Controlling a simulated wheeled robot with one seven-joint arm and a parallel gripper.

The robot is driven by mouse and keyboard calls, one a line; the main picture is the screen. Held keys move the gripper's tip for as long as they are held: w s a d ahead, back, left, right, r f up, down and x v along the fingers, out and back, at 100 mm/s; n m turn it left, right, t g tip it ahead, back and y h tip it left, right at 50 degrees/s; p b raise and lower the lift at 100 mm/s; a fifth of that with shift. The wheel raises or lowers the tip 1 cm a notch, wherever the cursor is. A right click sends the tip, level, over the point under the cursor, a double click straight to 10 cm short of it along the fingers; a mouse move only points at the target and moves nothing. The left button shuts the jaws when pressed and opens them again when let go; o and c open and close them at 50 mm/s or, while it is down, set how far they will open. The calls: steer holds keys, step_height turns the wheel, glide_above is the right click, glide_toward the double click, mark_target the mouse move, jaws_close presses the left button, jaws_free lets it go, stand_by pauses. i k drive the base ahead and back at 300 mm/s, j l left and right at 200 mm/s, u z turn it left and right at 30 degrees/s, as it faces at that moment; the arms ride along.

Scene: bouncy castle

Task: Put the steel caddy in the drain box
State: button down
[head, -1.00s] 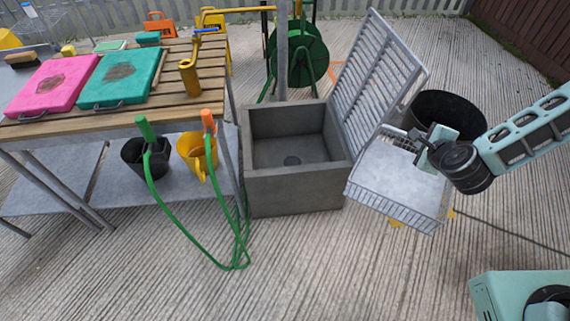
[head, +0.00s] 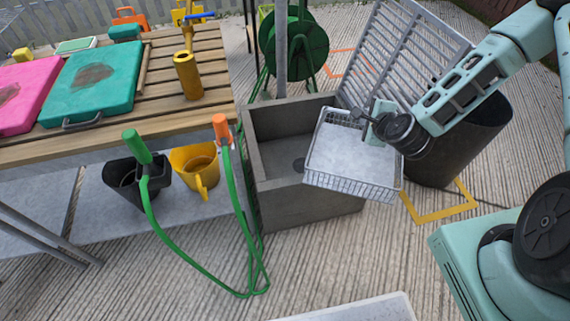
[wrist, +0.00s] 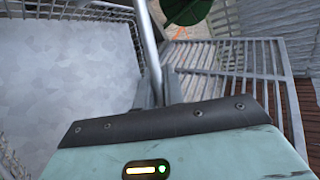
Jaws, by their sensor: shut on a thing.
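The steel caddy (head: 350,156) is a shallow wire basket with a pale, flat inside. In the head view it hangs tilted over the right front part of the drain box. My gripper (head: 368,117) is shut on its right far side. In the wrist view the caddy (wrist: 65,85) fills the left, with a bar running up from between my fingers (wrist: 160,95). The drain box (head: 290,205) is an open grey concrete basin on the ground. The caddy hides part of its inside and right wall. I cannot tell whether the caddy touches the wall.
A slatted metal grate (head: 405,50) leans up at the box's right rear, close to my gripper. A black bin (head: 455,145) stands to the right. A wooden table (head: 200,75) and green hose (head: 190,265) are at the left. A post (head: 281,55) rises behind the box.

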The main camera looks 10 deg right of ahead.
mark_target(303, 165)
steer(key=i+j, duration=0.2)
steer(key=i, duration=0.2)
steer(key=i+j, duration=0.2)
steer(key=i, duration=0.2)
steer(key=j, duration=0.25)
steer(key=i+u, duration=0.05)
